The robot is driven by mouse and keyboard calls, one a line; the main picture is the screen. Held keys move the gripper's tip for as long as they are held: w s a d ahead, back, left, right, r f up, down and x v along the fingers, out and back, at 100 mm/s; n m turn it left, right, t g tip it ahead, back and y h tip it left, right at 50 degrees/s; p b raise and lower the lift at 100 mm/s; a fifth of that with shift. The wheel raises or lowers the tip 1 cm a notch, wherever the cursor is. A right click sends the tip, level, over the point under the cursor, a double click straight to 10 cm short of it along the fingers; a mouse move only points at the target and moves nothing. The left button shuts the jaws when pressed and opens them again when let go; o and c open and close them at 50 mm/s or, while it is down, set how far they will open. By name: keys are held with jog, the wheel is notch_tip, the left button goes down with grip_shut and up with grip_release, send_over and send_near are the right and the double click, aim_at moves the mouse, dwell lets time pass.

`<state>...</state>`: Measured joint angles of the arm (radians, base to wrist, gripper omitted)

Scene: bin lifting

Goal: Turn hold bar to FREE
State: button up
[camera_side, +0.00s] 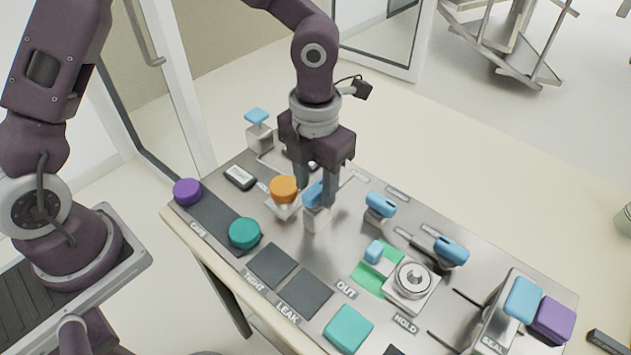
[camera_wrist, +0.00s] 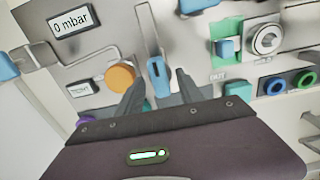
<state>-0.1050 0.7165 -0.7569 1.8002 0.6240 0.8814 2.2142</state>
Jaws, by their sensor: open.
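The label HOLD is in the side view, in front of a square metal block with a round silver knob (camera_side: 413,279). A small blue handle (camera_side: 374,250) sits beside that block on a green patch; it also shows in the wrist view (camera_wrist: 226,46). I cannot tell which part is the hold bar, and no FREE mark is readable. My gripper (camera_side: 317,197) is open, pointing down, with its fingers on either side of a different blue lever handle (camera_side: 313,194). In the wrist view that lever (camera_wrist: 158,76) lies between the fingertips (camera_wrist: 158,92). Contact cannot be told.
An orange knob (camera_side: 284,189) is close left of my gripper. Two blue-handled levers (camera_side: 380,206) (camera_side: 452,250) stand to the right. Teal buttons (camera_side: 244,233) (camera_side: 348,328) and dark pads line the front. A raised SEAL block (camera_side: 495,325) is at the right. A display (camera_wrist: 73,21) reads 0 mbar.

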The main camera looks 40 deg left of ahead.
notch_tip(320, 180, up, 7)
jog(key=shift+f, duration=0.15)
jog(key=shift+s+a+r, duration=0.1)
jog(key=shift+r, duration=0.15)
jog(key=s+a+r+m+t, duration=0.2)
jog(key=s+m, duration=0.4)
jog(key=m, duration=0.6)
jog(key=s+a+r+m+t, duration=0.1)
jog(key=s+a+r+m, duration=0.3)
jog(key=m, duration=0.8)
jog(key=s+a+r+m+t, duration=0.2)
jog(key=s+a+r+m, duration=0.2)
jog(key=m, duration=0.7)
jog(key=s+a, duration=0.2)
jog(key=s, duration=0.2)
jog(key=shift+a+m+t, duration=0.3)
jog(key=shift+m, duration=0.1)
